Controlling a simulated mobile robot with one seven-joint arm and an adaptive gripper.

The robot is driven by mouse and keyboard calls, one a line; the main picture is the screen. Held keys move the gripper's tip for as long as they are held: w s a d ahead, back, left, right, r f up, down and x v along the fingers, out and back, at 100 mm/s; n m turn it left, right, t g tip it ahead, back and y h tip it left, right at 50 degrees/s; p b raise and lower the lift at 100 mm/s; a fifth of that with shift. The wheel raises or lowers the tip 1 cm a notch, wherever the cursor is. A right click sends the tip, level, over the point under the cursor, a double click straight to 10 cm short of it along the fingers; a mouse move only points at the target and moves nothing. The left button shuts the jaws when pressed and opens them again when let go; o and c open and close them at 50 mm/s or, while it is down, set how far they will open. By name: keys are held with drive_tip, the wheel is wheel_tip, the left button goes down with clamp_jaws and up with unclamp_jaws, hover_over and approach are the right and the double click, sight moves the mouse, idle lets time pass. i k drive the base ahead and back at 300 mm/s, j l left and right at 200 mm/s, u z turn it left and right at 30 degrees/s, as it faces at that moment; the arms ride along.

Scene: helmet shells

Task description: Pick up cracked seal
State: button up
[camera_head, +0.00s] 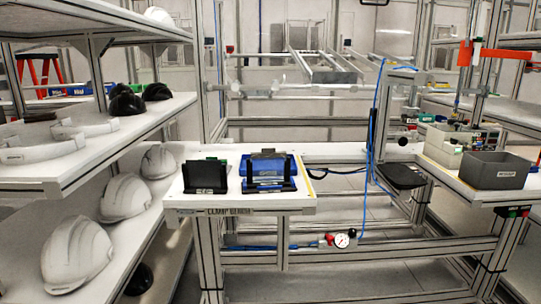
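I cannot make out a cracked seal in the camera_head view. A small clamp bench (240,203) stands in the middle. A black upright holder (205,178) with a bit of green behind it stands on its left part. A blue case-like thing (268,166) in a black stand is to the right of the holder. Several white helmet shells (78,256) sit on the lower left shelf. Black round shells (127,104) and pale curved strips (45,148) lie on the shelf above. My gripper is not in view.
A grey open bin (495,170) and smaller boxes (444,150) stand on the right bench. A black pad (399,176) sits between the benches. Blue hoses (377,110) hang near the middle. A pressure gauge (341,240) is on the lower frame. The bench's front strip is bare.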

sight(270, 153)
drive_tip(key=i+l, duration=0.65)
drive_tip(key=l, duration=0.2)
drive_tip(key=i+l+u, duration=0.1)
drive_tip(key=i+l, duration=0.5)
drive_tip(key=l, duration=0.25)
drive_tip(key=i+l, duration=0.3)
drive_tip(key=l, duration=0.15)
